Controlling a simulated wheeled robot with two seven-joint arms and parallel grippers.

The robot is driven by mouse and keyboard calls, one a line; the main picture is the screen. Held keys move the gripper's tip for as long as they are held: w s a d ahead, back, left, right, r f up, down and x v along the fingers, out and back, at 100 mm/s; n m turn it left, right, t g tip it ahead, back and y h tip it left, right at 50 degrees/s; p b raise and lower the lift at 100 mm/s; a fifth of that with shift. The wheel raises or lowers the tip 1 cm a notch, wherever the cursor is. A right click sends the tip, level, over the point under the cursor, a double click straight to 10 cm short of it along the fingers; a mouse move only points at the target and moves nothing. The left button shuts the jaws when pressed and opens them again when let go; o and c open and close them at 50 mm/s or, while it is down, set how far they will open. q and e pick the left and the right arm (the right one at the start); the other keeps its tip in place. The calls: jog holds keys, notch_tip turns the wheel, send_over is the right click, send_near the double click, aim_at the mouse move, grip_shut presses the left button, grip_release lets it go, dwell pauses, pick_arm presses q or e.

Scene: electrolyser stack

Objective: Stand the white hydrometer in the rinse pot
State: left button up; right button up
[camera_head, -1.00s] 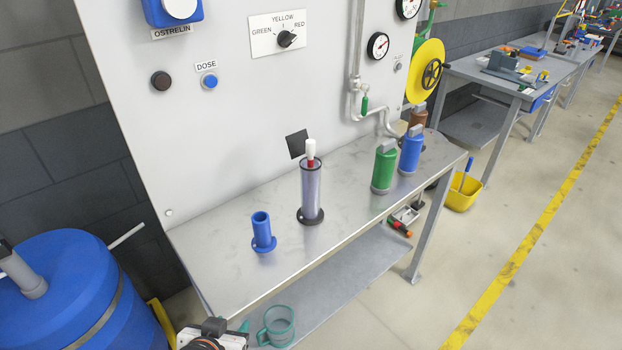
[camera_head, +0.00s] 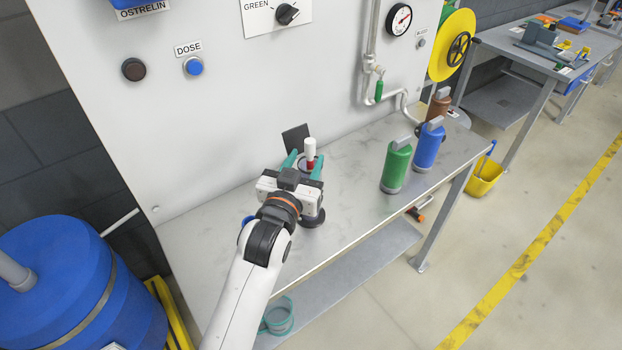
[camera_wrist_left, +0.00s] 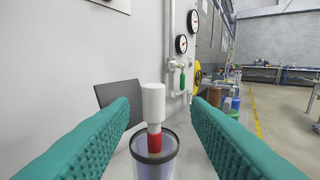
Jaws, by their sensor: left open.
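The white hydrometer (camera_head: 310,149) with a red band stands upright in the clear cylinder, its white top above the rim. In the left wrist view the hydrometer (camera_wrist_left: 153,103) is between my fingers, with space on both sides. The clear cylinder (camera_wrist_left: 154,168) shows below it; its dark foot (camera_head: 312,220) rests on the bench. My left gripper (camera_head: 303,166) is open around the hydrometer's top and not closed on it. The blue rinse pot (camera_head: 247,220) is mostly hidden behind my left arm; only a sliver shows. My right gripper is not in view.
Green (camera_head: 396,168), blue (camera_head: 428,146) and brown (camera_head: 438,106) bottles stand toward the right of the metal bench (camera_head: 355,165). A dark square plate (camera_head: 295,138) is behind the hydrometer, near the panel. A teal mug (camera_head: 279,318) sits on the lower shelf.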

aim_at(308, 150)
pick_arm(q)
jog(key=shift+a+p+x, duration=0.1)
jog(key=shift+p+x, duration=0.25)
jog(key=shift+x, duration=0.25)
jog(key=shift+a+p+x, duration=0.15)
jog(key=shift+p+x, duration=0.15)
jog(key=shift+x, duration=0.35)
jog(key=x, duration=0.3)
jog(key=shift+a+f+p, duration=0.1)
jog(key=shift+p, duration=0.25)
jog(key=shift+w+f, duration=0.1)
jog(key=shift+w, duration=0.1)
jog(key=shift+s, duration=0.1)
grip_shut()
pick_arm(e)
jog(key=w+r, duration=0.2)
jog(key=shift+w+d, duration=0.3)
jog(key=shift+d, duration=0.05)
